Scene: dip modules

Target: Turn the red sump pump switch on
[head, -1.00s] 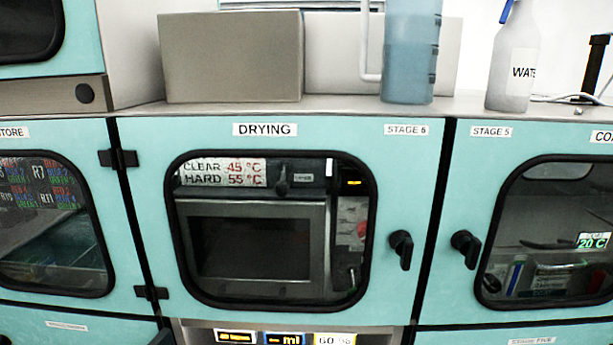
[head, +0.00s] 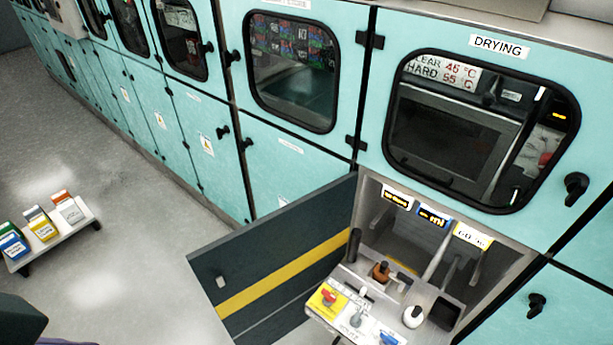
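A red switch or knob (head: 328,297) sits on a yellow plate on the pulled-out panel below the drying cabinet. Its label is too small to read, so I cannot tell if it is the sump pump switch or which way it is set. Beside it are a grey lever (head: 355,317) and a blue control (head: 388,338) cut by the bottom edge. Another red part (head: 545,158) shows dimly behind the drying cabinet's window. Neither of my grippers is in view.
An open dark door with a yellow stripe (head: 285,273) stands out left of the lower compartment. A white round-topped knob (head: 413,316) and a brown-topped handle (head: 381,271) rise from the panel. A low cart with coloured boxes (head: 50,238) stands left; the floor between (head: 150,250) is clear.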

